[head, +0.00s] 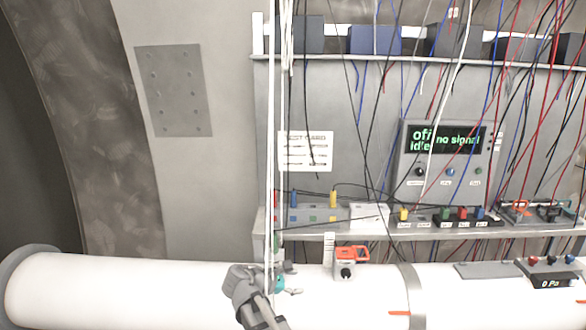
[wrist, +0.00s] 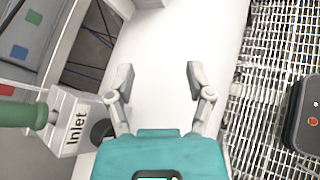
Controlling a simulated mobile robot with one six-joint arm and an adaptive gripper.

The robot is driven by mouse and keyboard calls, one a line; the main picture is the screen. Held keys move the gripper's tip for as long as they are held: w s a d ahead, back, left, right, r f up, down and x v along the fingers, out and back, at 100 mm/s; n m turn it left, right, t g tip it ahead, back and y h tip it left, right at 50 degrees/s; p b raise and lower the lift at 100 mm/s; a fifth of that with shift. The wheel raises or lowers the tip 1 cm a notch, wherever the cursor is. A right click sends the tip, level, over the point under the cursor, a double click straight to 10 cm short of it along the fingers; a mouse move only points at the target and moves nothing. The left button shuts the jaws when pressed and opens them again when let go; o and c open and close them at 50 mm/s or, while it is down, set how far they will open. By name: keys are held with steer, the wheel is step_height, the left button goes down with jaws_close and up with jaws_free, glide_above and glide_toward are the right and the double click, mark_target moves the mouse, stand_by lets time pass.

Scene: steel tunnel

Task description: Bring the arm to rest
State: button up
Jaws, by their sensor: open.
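My gripper (head: 293,280) is low in the middle of the head view, in front of the white pipe (head: 130,290). In the wrist view my gripper (wrist: 160,80) shows its two grey fingers spread apart, with nothing between them. Its teal body fills the bottom of that view. The white pipe (wrist: 165,45) runs behind the fingers. My arm reaches up from the bottom edge of the head view and is bent at the wrist. Whether the gripper touches the pipe cannot be told.
A white block marked "Inlet" (wrist: 72,125) with a green cylinder (wrist: 22,115) is close left of the gripper. An orange-topped valve (head: 346,262) sits on the pipe. Hanging cables cross before the shelf (head: 480,235) and the "no signal" panel (head: 410,160). Metal grating (wrist: 265,80) lies right.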

steer(key=s+d+f+m+g+y, duration=0.1)
steer(key=s+d+f+m, duration=0.1)
steer(key=d, duration=0.1)
steer(key=s+d+f+m+g+y+b, duration=0.1)
steer(key=s+d+f+m+g, duration=0.1)
steer(key=d+f+m, duration=0.1)
steer(key=s+d+f+m+g+y, duration=0.1)
steer(key=s+d+f+m, duration=0.1)
steer(key=d, duration=0.3)
steer(key=shift+s+d+f+m+y, duration=0.1)
steer(key=shift+f+m+y, duration=0.35)
steer(key=shift+f, duration=0.25)
steer(key=s+d+f+m+g+y+b, duration=0.2)
steer(key=s+d+f+m+y, duration=0.3)
steer(key=s+m+y, duration=0.2)
steer(key=s+m, duration=0.2)
steer(key=m, duration=0.2)
steer(key=shift+s+d+f+g, duration=0.35)
steer(key=shift+f+g, duration=0.05)
steer(key=shift+c, duration=0.8)
